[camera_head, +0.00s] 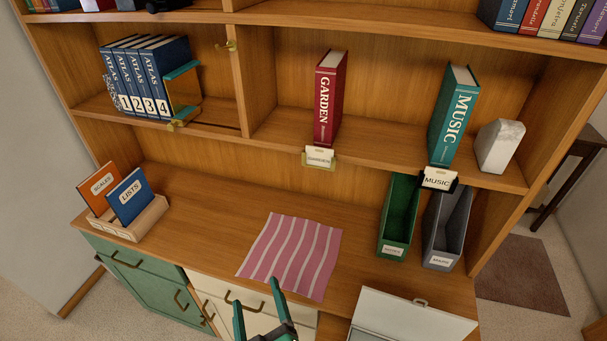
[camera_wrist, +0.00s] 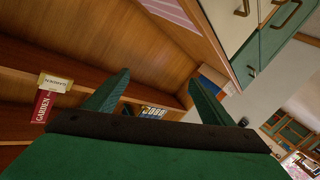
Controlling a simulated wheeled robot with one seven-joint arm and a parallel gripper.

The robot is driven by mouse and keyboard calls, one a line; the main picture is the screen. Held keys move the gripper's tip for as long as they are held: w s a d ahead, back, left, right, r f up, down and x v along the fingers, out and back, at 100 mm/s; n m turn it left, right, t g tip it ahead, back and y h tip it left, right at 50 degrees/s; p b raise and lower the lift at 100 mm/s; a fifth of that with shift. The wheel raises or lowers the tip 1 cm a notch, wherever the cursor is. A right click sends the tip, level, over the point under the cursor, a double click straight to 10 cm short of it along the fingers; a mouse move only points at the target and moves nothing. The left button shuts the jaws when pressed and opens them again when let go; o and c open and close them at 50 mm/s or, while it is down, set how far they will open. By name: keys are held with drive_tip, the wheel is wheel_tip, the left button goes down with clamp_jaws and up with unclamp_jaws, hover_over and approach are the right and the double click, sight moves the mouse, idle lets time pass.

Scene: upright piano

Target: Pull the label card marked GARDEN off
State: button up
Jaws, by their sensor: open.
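The GARDEN label card (camera_head: 319,157) is a small cream card in a brass-coloured holder on the shelf's front edge, below the red GARDEN book (camera_head: 328,97). Its print is small. In the wrist view the card (camera_wrist: 56,83) shows at the left, beside the red book (camera_wrist: 42,107), outside the space between my fingers. My gripper (camera_head: 257,298) is green, open and empty. It is at the bottom of the head view, in front of the desk and well apart from the card. In the wrist view both fingers (camera_wrist: 158,82) stand wide apart with nothing between them.
A MUSIC card (camera_head: 438,178) sits on the same shelf edge, below a teal MUSIC book (camera_head: 454,115). Green (camera_head: 399,220) and grey (camera_head: 445,228) file holders stand below it. A striped pink cloth (camera_head: 291,255) lies on the desk.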

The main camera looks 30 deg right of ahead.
drive_tip(key=w+d+r+m+h, duration=0.2)
drive_tip(key=w+d+r+h, duration=0.1)
drive_tip(key=w+d+r, duration=0.3)
drive_tip(key=m+g+h, duration=0.3)
drive_tip(key=m+g, duration=0.4)
drive_tip(key=m, duration=0.4)
approach(320, 148)
drive_tip(key=x, duration=0.7)
drive_tip(key=shift+w+f, duration=0.1)
drive_tip(key=shift+w, duration=0.05)
drive_tip(key=shift+d, duration=0.2)
drive_tip(key=shift+a, duration=0.2)
drive_tip(key=shift+d, duration=0.1)
drive_tip(key=c, duration=1.4)
